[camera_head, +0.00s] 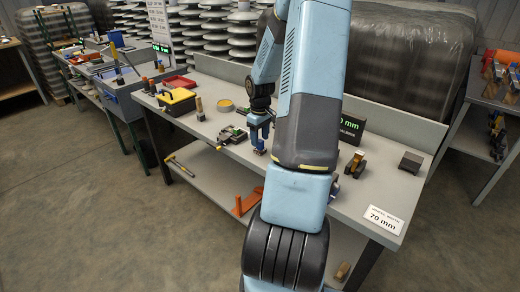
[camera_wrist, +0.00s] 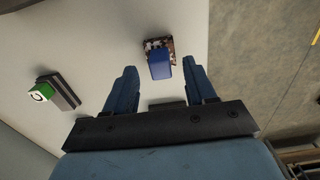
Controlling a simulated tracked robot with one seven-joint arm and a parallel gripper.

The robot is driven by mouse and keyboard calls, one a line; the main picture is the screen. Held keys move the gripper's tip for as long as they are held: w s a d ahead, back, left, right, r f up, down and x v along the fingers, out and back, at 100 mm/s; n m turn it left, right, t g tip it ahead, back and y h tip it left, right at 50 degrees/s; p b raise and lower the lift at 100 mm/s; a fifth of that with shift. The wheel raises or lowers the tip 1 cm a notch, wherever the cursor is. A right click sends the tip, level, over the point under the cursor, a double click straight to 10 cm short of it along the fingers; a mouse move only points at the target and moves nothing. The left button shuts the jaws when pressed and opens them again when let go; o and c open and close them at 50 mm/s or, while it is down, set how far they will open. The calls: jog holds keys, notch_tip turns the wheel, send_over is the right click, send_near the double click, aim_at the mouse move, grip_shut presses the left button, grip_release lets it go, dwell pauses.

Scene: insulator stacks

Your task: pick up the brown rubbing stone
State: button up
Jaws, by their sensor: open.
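My gripper (camera_head: 258,142) is over the middle of the workbench, partly behind my own arm. In the wrist view its two blue fingers (camera_wrist: 161,72) are spread apart with nothing gripped. Just beyond the fingertips, roughly centred between them, lies a small item with a speckled brown part (camera_wrist: 151,44) and a blue block-like part (camera_wrist: 160,66) over it. I cannot tell for sure whether this is the brown rubbing stone. In the head view a small brown block (camera_head: 342,271) lies on the lower shelf, and an upright brown-and-black piece (camera_head: 355,163) stands on the bench right of my arm.
A dark device with a green-and-white face (camera_wrist: 42,92) lies left in the wrist view, where the bench edge runs at right.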

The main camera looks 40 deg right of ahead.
aim_at(260, 147)
jog(key=shift+f, duration=1.45)
grip_shut()
